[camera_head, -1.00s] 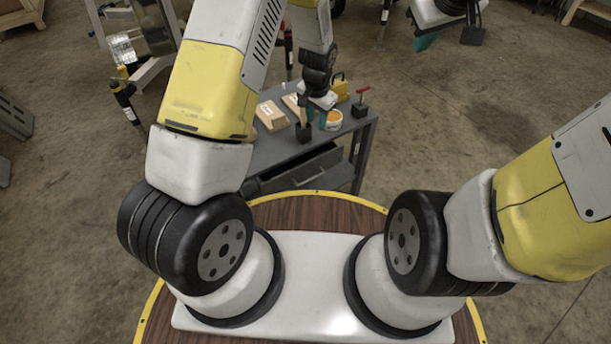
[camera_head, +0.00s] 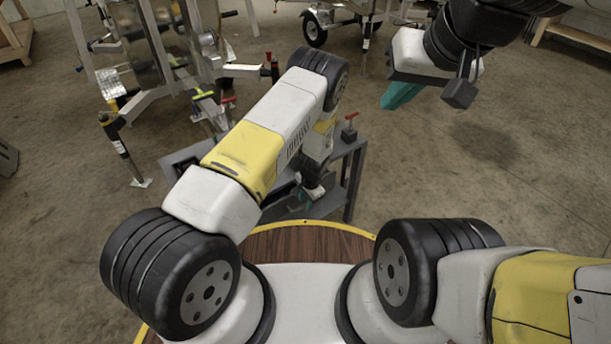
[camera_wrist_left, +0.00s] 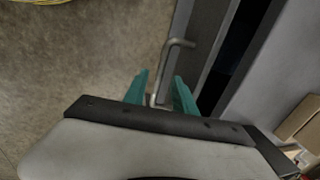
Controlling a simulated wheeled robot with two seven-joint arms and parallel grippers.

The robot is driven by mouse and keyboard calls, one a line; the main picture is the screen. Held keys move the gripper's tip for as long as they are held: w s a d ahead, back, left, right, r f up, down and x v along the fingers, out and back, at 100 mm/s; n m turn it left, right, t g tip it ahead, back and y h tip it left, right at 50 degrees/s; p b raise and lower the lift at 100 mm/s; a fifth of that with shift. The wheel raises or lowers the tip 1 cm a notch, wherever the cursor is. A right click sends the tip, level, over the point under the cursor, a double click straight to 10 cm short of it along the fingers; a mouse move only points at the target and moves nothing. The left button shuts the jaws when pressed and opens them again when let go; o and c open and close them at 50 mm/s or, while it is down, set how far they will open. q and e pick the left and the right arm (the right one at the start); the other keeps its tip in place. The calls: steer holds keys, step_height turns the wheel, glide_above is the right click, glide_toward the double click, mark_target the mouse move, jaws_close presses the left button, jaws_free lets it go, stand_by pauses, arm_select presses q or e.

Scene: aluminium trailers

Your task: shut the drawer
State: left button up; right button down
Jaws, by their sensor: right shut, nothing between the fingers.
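The drawer (camera_wrist_left: 198,52) is in the grey workbench and stands partly open, with a dark gap behind its front in the left wrist view. Its bent metal handle (camera_wrist_left: 177,43) reaches down between the teal fingers of my left gripper (camera_wrist_left: 164,80). The fingers are apart, one on each side of the handle; I cannot tell if either touches it. In the head view my left gripper (camera_head: 302,202) is low at the bench front, and my arm hides most of the drawer. My right gripper (camera_head: 402,95) is raised at the upper right, shut and empty, away from the bench.
The workbench (camera_head: 352,150) carries a red-handled tool (camera_head: 350,128) on its right side. My left arm covers much of its top. A metal trailer frame (camera_head: 150,60) and stands are behind left. A wheeled trailer (camera_head: 330,15) is at the back. The floor right of the bench is clear.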

arm_select(q)
steer(key=shift+w+f, duration=0.1)
steer(key=shift+f, duration=0.5)
steer(key=shift+c, duration=0.2)
jaws_close()
steer(key=shift+a, duration=0.1)
stand_by(0.8)
